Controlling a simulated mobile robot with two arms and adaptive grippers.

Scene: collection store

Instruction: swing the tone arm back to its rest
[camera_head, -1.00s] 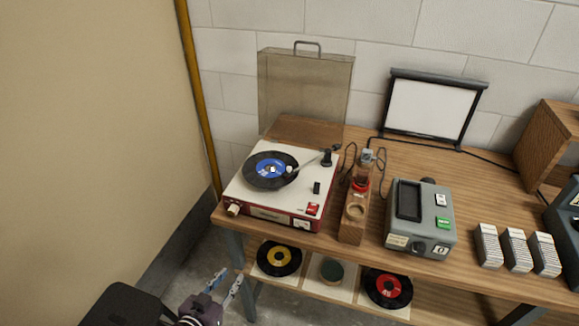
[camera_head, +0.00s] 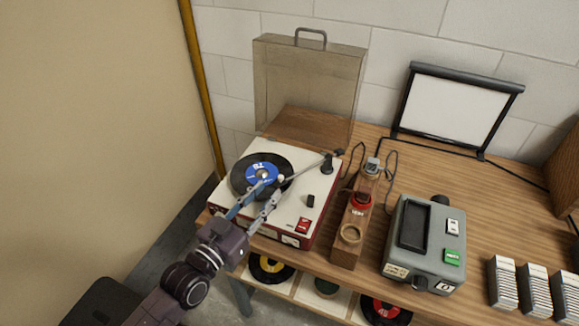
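The record player (camera_head: 290,222) stands on the wooden bench with a black record with a blue label (camera_head: 262,174) on its platter. The tone arm (camera_head: 307,168) runs from its pivot (camera_head: 328,164) at the back right of the deck, and its head end lies over the right part of the record. My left gripper (camera_head: 268,193) reaches in from the lower left, its two fingers apart over the front of the deck and the record's near edge. Nothing shows between the fingers. Whether they touch the deck or record I cannot tell. My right gripper is not in view.
The clear lid (camera_head: 308,90) stands upright behind the player. A wooden stand (camera_head: 347,250) with a red-ringed piece and a grey viewer (camera_head: 425,235) stand to the right. Slide stacks (camera_head: 503,283) lie beyond, a small screen (camera_head: 455,110) behind. Records lie on a shelf below.

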